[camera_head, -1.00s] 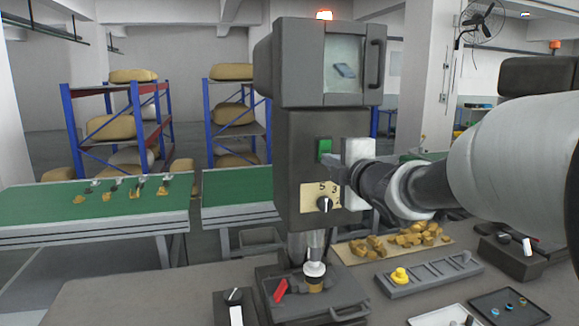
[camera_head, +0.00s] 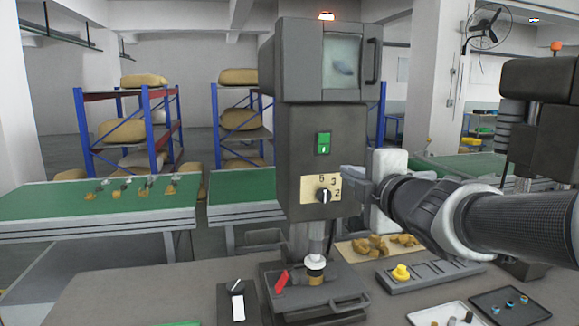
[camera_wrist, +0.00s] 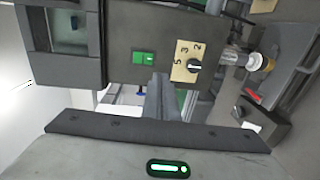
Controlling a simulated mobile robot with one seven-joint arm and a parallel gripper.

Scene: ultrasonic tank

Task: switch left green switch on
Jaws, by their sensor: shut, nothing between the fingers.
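A green rocker switch (camera_head: 323,143) sits on the front of the dark grey machine (camera_head: 290,165), above a cream dial plate (camera_head: 310,190) with a black knob. A pale mark shows on its lower half. In the wrist view the switch (camera_wrist: 143,57) appears sideways beside the dial. My gripper (camera_head: 352,173) is shut and empty, to the right of and a little below the switch, apart from it. Its fingertips (camera_wrist: 160,80) also show in the wrist view, near the switch in the picture. Whether the switch is on is hard to tell.
Below the machine is a base with a red lever (camera_head: 281,282). A control box (camera_head: 237,302) stands left of it. A grey rack with a yellow knob (camera_head: 400,273) and small trays (camera_head: 510,305) lie to the right. Another dark machine (camera_head: 540,130) is at the right edge.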

